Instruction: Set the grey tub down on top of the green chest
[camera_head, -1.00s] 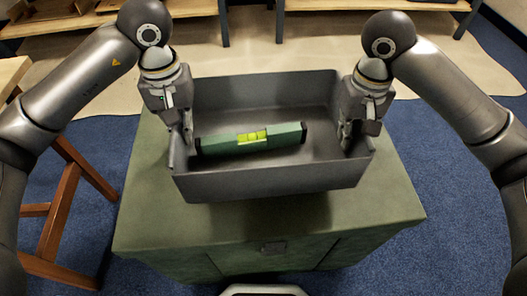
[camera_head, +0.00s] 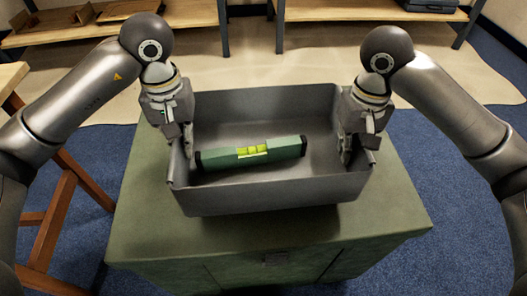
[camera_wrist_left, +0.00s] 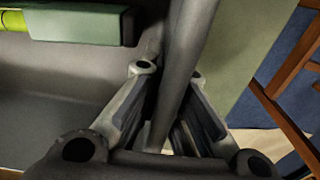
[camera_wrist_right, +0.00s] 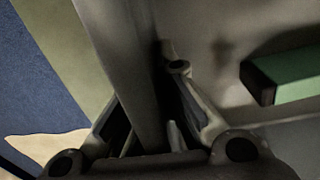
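The grey tub (camera_head: 275,197) is level over the top of the green chest (camera_head: 150,222), with chest top showing around its front and sides. A dark shadow lies along its front bottom edge; I cannot tell whether it touches the chest. My left gripper (camera_head: 187,146) is shut on the tub's left wall, which runs between its fingers in the left wrist view (camera_wrist_left: 185,50). My right gripper (camera_head: 347,150) is shut on the right wall, also between its fingers in the right wrist view (camera_wrist_right: 115,60). The tub's underside is hidden.
A green spirit level (camera_head: 225,158) with a yellow vial lies inside the tub. A wooden trestle (camera_head: 55,215) stands left of the chest. Wooden shelves (camera_head: 170,18) stand at the back. Blue carpet (camera_head: 440,170) is clear to the right.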

